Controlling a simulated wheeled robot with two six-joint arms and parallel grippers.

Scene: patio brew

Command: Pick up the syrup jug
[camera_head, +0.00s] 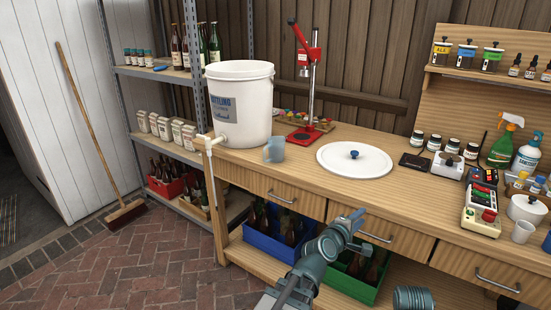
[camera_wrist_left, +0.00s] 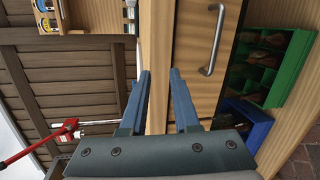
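A small blue-grey jug with a handle (camera_head: 274,149), the one that fits the syrup jug, stands upright on the wooden workbench (camera_head: 300,182). It is just right of the white bucket's foot; I cannot see into it. My left gripper (camera_head: 353,216) is in front of the bench's front edge, to the right of the jug and well apart from it. In the left wrist view the left gripper (camera_wrist_left: 159,98) has its two blue fingers apart with nothing between them. The jug cannot be made out in that view. My right gripper is not in view.
The white bucket (camera_head: 240,105) with a tap, the red bottle capper (camera_head: 306,85) and a white lid (camera_head: 355,160) surround the jug. Bottles, jars and devices crowd the bench's right. Drawer handles (camera_head: 282,199) stick out in front. Blue (camera_head: 268,245) and green crates (camera_head: 345,283) sit below.

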